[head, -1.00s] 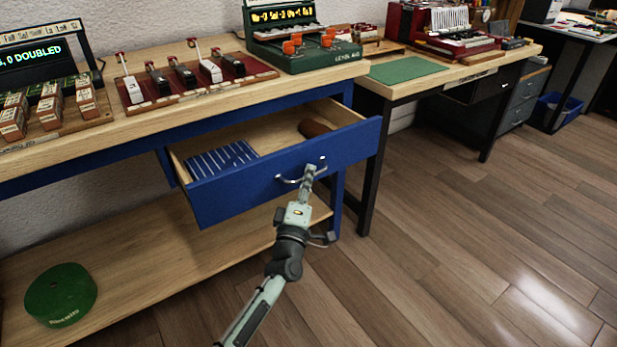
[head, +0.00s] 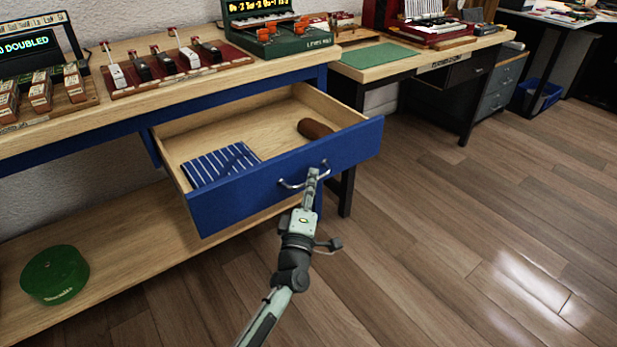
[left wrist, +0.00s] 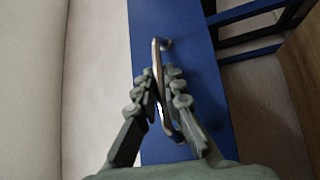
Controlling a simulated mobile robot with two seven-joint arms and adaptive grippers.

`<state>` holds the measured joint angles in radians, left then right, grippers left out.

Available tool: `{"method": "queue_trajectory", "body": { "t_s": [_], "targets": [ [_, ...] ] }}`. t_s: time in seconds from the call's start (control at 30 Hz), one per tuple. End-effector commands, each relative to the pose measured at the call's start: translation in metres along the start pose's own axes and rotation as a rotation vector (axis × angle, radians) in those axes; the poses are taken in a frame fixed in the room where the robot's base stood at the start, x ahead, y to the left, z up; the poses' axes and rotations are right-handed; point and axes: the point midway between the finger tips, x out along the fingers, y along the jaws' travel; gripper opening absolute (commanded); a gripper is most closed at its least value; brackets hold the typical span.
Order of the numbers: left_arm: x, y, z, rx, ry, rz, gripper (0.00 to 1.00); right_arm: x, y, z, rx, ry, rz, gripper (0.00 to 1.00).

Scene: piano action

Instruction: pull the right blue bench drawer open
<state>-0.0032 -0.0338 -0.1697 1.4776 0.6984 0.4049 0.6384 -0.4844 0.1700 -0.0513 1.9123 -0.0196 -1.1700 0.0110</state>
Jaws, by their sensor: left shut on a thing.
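The blue bench drawer (head: 235,195) stands pulled well out from under the wooden bench top in the head view. Its front also shows in the left wrist view (left wrist: 185,45). A silver bar handle (head: 291,184) is fixed to the front, and it runs between my fingers in the left wrist view (left wrist: 156,60). My left gripper (head: 314,176) is shut on this handle, with a finger on each side of it in the left wrist view (left wrist: 159,90). Inside the drawer lie a blue striped cloth (head: 220,163) and a brown rounded object (head: 315,129). My right gripper is not in view.
The bench top (head: 130,90) carries key models and a green display unit (head: 275,30). A green round tin (head: 54,275) sits on the lower shelf (head: 130,245). A second bench with a green mat (head: 381,56) stands at right. The wooden floor (head: 450,250) is clear.

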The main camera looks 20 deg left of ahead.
Motion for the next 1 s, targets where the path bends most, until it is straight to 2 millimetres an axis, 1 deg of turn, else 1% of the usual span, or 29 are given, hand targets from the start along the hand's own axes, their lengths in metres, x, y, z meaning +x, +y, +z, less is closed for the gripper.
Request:
{"method": "queue_trajectory", "body": {
  "t_s": [0.37, 0.4, 0.53, 0.83, 0.93, 1.0],
  "targets": [
    [-0.001, 0.0, 0.0, -0.001, 0.001, -0.001, 0.0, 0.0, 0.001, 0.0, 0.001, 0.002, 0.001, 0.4],
    [-0.001, 0.0, 0.0, -0.001, 0.002, -0.001, 0.14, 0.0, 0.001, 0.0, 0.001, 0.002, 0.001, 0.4],
    [-0.001, 0.0, 0.0, 0.0, 0.001, -0.001, 0.3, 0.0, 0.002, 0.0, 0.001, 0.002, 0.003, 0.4],
    [-0.001, 0.0, 0.0, 0.0, 0.001, 0.0, 0.3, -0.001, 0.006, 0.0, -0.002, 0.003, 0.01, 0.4],
    [-0.007, -0.001, 0.0, 0.001, 0.0, -0.001, 0.3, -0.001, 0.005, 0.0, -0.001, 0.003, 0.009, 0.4],
    [-0.015, -0.001, 0.0, 0.0, 0.0, -0.001, 0.3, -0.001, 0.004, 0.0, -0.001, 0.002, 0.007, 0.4]
  ]
}}
